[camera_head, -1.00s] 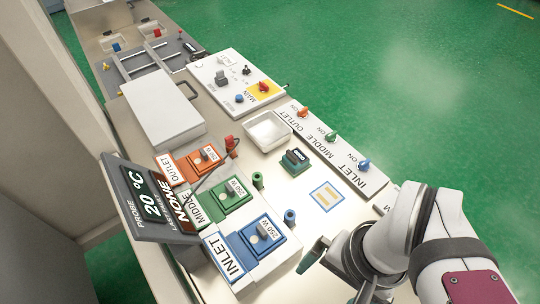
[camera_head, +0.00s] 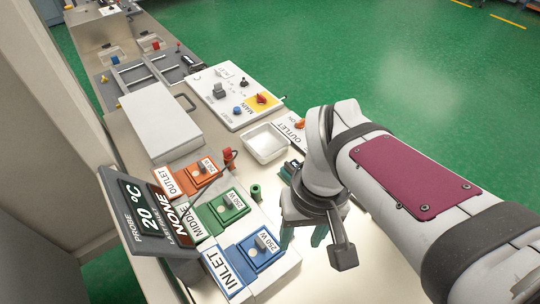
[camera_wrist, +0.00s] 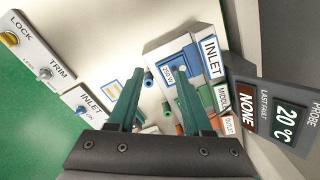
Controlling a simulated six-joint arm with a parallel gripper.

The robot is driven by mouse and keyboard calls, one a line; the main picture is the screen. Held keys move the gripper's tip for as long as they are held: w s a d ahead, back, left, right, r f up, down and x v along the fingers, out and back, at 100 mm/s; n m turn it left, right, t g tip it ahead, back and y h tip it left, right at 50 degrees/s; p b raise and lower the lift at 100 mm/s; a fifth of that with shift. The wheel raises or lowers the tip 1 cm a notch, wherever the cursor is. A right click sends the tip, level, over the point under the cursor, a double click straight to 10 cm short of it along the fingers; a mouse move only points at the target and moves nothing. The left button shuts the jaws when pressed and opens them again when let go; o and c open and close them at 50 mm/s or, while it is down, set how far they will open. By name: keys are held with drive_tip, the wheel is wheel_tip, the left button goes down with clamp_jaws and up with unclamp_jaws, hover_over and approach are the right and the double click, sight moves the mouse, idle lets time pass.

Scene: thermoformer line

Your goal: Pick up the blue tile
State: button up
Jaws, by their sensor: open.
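The blue tile (camera_head: 261,248), with a 250 W label, sits in the INLET place at the near end of the row of coloured tiles. In the wrist view the blue tile (camera_wrist: 196,62) lies up and to the right, partly behind one finger. My gripper (camera_head: 302,237) is open and empty, pointing down to the right of the tile in the head view. In the wrist view, my gripper's two green fingers (camera_wrist: 160,82) stand apart, with a small blue peg (camera_wrist: 148,78) showing between them. I see no contact with the tile.
A green tile (camera_head: 222,210) and an orange tile (camera_head: 195,175) sit beside the blue one. A tilted temperature display (camera_head: 148,218) stands at their left. A white tray (camera_head: 265,143), a green peg (camera_head: 255,192) and a switch panel (camera_head: 232,97) lie beyond.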

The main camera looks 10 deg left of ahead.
sight(260, 242)
drive_tip(key=w+a+n, duration=0.4)
drive_tip(key=a+n, duration=0.2)
drive_tip(key=a, duration=0.1)
drive_tip(key=shift+h, duration=0.4)
drive_tip(key=f, duration=0.5)
drive_tip(key=w+f, duration=0.1)
drive_tip(key=f, duration=0.5)
drive_tip(key=a+f, duration=0.1)
drive_tip(key=f, duration=0.4)
drive_tip(key=shift+w+f, duration=0.15)
drive_tip(key=shift+f, duration=0.05)
clamp_jaws()
